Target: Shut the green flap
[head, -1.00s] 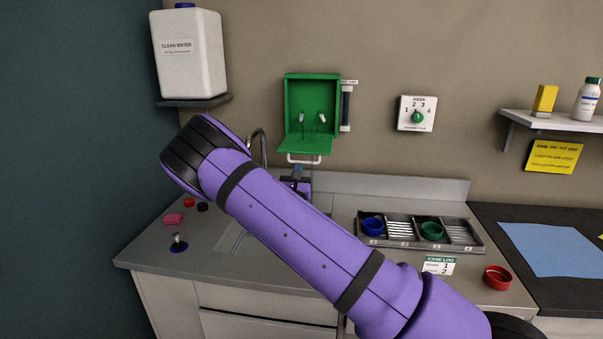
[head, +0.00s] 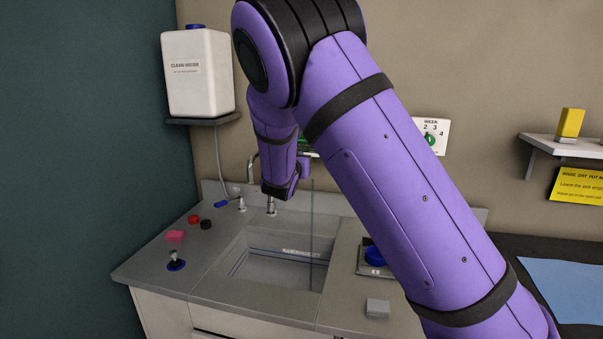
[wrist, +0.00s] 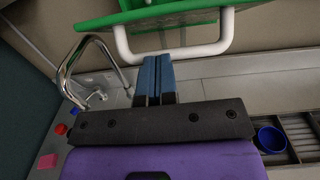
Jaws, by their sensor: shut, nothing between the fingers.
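The green flap (wrist: 160,13) fills the top of the wrist view, with a white bar handle (wrist: 205,49) along its near edge. My gripper (wrist: 157,59) has its blue fingers together and empty. Their tips overlap the middle of the handle in the picture; I cannot tell whether they touch it. In the head view my purple arm hides nearly all of the green box and flap; only a sliver of green shows beside the arm.
A curved metal tap (wrist: 92,50) stands left of my gripper. In the head view are the sink (head: 272,268), a clean-water container (head: 197,75) on its shelf, small red, black and pink items at left, and a blue cup (head: 374,257).

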